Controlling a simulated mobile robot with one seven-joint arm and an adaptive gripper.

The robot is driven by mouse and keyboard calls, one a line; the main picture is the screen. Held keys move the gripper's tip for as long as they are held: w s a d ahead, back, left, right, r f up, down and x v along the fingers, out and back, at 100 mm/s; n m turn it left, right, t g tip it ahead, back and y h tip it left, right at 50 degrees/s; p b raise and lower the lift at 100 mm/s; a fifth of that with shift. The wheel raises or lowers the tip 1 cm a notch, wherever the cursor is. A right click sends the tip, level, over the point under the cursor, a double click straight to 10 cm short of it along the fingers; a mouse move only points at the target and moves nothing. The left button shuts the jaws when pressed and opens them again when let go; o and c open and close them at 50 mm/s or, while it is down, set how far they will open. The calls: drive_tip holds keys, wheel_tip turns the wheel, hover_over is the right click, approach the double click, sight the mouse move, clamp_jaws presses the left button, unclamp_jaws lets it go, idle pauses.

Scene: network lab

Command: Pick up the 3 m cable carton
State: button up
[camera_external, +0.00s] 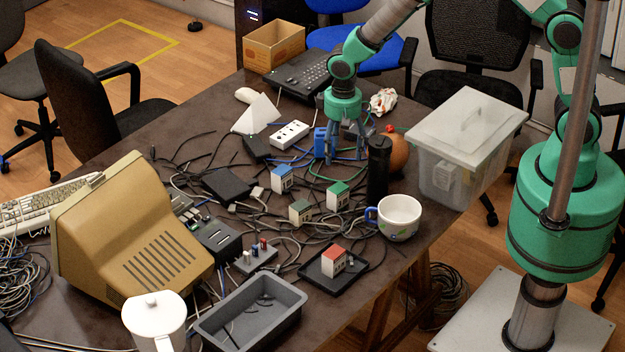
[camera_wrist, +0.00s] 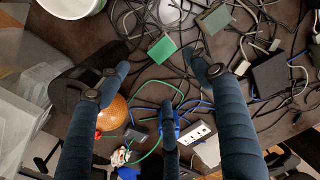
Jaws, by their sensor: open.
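Several small cartons with coloured tops lie among the cables; I cannot read their lengths, so I cannot tell which is the 3 m one. A green-topped carton (camera_external: 338,195) stands mid-table and shows between my fingers in the wrist view (camera_wrist: 162,50). A grey-green carton (camera_external: 300,211) is near it, also in the wrist view (camera_wrist: 213,19). A blue-topped carton (camera_external: 282,179) is further left, and a red-topped one (camera_external: 333,261) sits on a black tray. A bright blue object (camera_external: 320,143) is beside my fingers. My gripper (camera_external: 346,160) is open and empty, pointing down, behind the green-topped carton.
A black cylinder (camera_external: 378,168), orange ball (camera_external: 398,154) and white mug (camera_external: 400,216) stand close right of the cartons. A translucent lidded bin (camera_external: 465,150) is at the right edge. A white power strip (camera_external: 289,135) lies left of my gripper. Loose cables cover the middle.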

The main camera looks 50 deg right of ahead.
sight(338, 187)
drive_tip(key=shift+a+f, duration=0.35)
drive_tip(key=shift+f, duration=0.45)
drive_tip(key=shift+f, duration=0.1)
drive_tip(key=shift+f+b, duration=0.5)
drive_tip(key=shift+f, duration=3.7)
drive_tip(key=shift+f, duration=0.1)
drive_tip(key=shift+f, duration=0.2)
drive_tip(key=shift+w+f+b, duration=0.15)
drive_tip(key=shift+f+b, duration=0.3)
drive_tip(key=shift+f, duration=1.9)
